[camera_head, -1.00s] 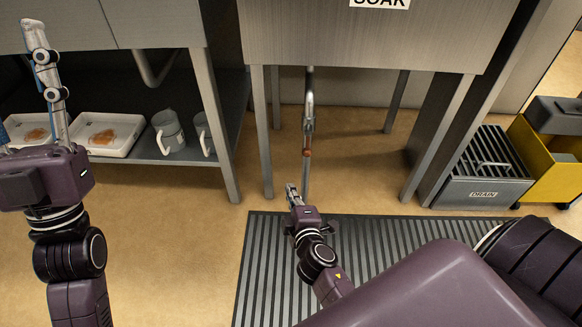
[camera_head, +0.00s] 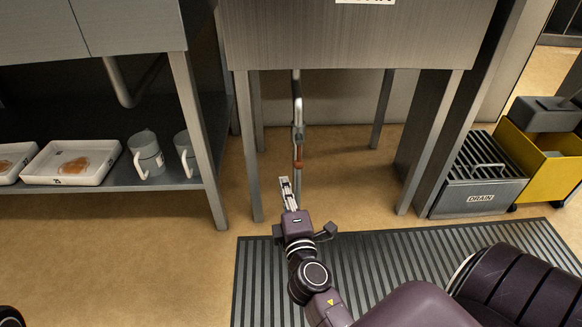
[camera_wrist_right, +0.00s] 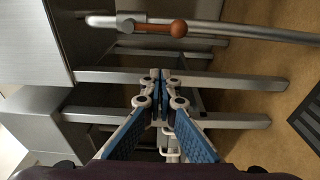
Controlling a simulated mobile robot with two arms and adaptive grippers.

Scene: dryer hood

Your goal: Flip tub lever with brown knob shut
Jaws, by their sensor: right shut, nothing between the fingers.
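My right gripper (camera_head: 287,181) is shut and empty, just below and left of the knob in the head view. Its fingertips (camera_wrist_right: 161,75) are apart from the knob. My left gripper is out of view.
Tub legs (camera_head: 384,110) stand around the pipe. A shelf with white trays (camera_head: 72,163) and mugs (camera_head: 147,154) is at left. A DRAIN box (camera_head: 480,185) and a yellow cart (camera_head: 545,165) stand at right. A ribbed mat (camera_head: 390,250) covers the floor in front.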

